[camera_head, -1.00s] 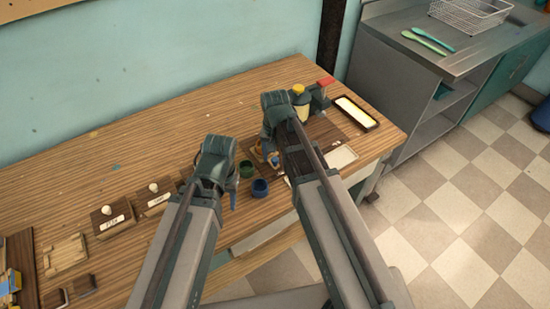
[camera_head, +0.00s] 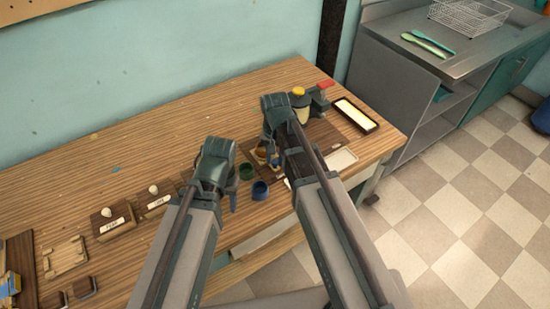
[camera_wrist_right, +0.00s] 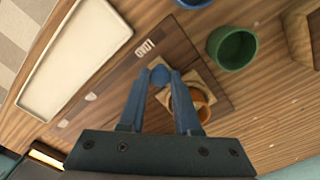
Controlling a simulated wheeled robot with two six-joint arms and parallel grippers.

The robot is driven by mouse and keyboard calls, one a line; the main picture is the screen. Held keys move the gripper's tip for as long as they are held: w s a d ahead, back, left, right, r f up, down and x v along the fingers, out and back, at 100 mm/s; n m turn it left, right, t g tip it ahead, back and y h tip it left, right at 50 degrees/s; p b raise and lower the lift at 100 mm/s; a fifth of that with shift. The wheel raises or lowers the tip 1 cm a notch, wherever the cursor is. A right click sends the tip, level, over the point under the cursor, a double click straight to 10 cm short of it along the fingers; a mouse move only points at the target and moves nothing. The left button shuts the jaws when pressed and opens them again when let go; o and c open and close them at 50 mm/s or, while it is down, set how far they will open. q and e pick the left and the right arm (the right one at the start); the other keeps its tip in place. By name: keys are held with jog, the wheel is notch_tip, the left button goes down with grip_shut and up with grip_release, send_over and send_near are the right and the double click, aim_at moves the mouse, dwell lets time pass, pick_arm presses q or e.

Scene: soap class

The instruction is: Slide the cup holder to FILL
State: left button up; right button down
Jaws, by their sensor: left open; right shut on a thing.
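The cup holder (camera_wrist_right: 190,94) is a small square wooden block with a blue knob (camera_wrist_right: 160,75) and an orange-brown cup (camera_wrist_right: 190,103) in it. It sits on a dark track board (camera_wrist_right: 118,78), beside a white label that seems to read LOAD (camera_wrist_right: 147,48). Marks farther along the board are too small to read. My right gripper (camera_wrist_right: 160,79) is shut on the knob; in the head view my right gripper (camera_head: 274,160) and arm partly hide the holder. My left gripper (camera_head: 233,201) is open and empty above the table's front, left of the blue cup (camera_head: 260,189).
A green cup (camera_head: 246,170) stands near the holder. A white tray (camera_head: 341,160) lies beside the board. A yellow-topped dispenser (camera_head: 299,101) and a dark tray with a pale yellow inside (camera_head: 355,116) stand behind. Labelled wooden blocks with knobs (camera_head: 113,220) stand left.

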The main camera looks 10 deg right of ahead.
dwell(0.8)
jog(key=d, duration=0.1)
jog(key=w+d, duration=0.1)
jog(key=d, duration=0.2)
jog(key=shift+w, duration=0.35)
jog(key=c, duration=0.6)
grip_release()
pick_arm(q)
notch_tip(320, 180, up, 14)
jog(key=p, duration=1.3)
jog(key=shift+p, duration=0.4)
pick_arm(e)
notch_tip(320, 180, up, 14)
jog(key=shift+f, duration=0.1)
pick_arm(q)
jog(key=shift+f, duration=0.1)
